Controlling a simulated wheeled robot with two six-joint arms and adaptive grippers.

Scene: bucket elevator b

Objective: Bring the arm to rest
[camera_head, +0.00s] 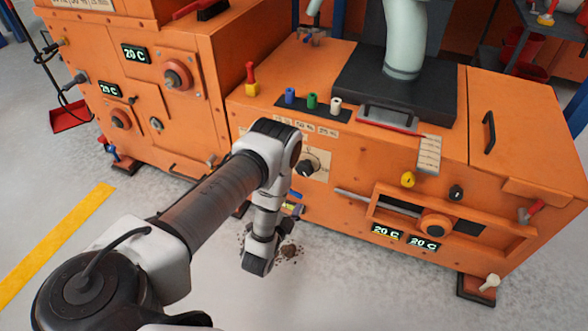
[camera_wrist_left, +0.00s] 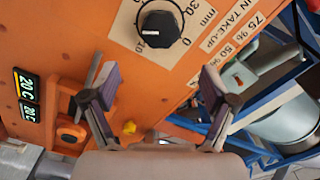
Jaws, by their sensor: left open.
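My left arm comes in from the lower left of the head view and bends down in front of the orange machine (camera_head: 350,185). My left gripper (camera_wrist_left: 153,88) is open and empty in the wrist view, with its two fingers spread apart before the orange panel. In the head view it is mostly hidden behind the wrist. A black knob (camera_wrist_left: 159,28) on a printed take-up scale shows beyond the fingers, apart from them. The same knob (camera_head: 308,166) shows just right of my forearm in the head view. My right gripper is not in view.
A second orange cabinet (camera_head: 140,120) stands at the left. A slotted slide with an orange knob (camera_head: 435,225) and two 20 C displays (camera_head: 404,239) are on the machine's front. Dark crumbs (camera_head: 289,251) lie on the floor by my wrist. The grey floor at the front is clear.

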